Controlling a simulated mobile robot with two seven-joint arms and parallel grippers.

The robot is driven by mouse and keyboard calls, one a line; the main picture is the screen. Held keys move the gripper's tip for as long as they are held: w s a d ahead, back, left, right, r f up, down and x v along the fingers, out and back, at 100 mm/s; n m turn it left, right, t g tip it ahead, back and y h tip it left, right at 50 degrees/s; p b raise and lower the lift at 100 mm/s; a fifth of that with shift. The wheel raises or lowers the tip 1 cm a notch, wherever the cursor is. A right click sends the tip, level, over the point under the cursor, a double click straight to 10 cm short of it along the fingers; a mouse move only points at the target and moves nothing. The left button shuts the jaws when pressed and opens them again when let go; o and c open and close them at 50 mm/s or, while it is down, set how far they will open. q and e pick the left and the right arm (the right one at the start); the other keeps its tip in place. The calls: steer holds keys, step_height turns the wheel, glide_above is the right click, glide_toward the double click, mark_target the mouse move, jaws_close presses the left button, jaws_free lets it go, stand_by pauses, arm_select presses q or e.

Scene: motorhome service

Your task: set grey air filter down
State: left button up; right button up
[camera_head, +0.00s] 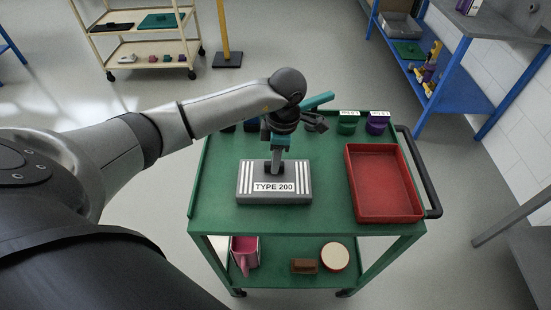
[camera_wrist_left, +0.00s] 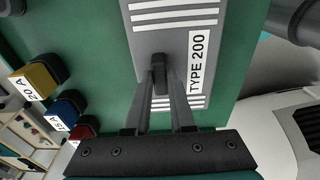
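The grey air filter (camera_head: 274,197) is a flat grey block with white stripes and a "TYPE 200" label. It is at the left-middle of the green cart's top (camera_head: 330,215), lying level; I cannot tell whether it touches the surface or sits slightly above. My left gripper (camera_head: 276,166) points down over it, with its fingers closed on the dark knob in its middle. In the left wrist view, the fingertips (camera_wrist_left: 162,88) meet at this knob on the filter (camera_wrist_left: 150,40). My right gripper is not in view.
A red tray (camera_head: 384,216) stands on the cart's right side. Green (camera_head: 347,122) and purple (camera_head: 377,123) labelled items stand at the back edge. Yellow (camera_wrist_left: 36,80) and blue (camera_wrist_left: 66,108) labelled items show in the left wrist view. A pink jug (camera_head: 245,252) is on the lower shelf.

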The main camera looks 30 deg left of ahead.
arm_select(q)
steer(key=o, duration=0.5)
steer(key=shift+r, duration=0.1)
steer(key=r, duration=0.8)
steer(key=d+r+p, duration=0.1)
steer(key=r, duration=0.3)
steer(key=shift+w, duration=0.25)
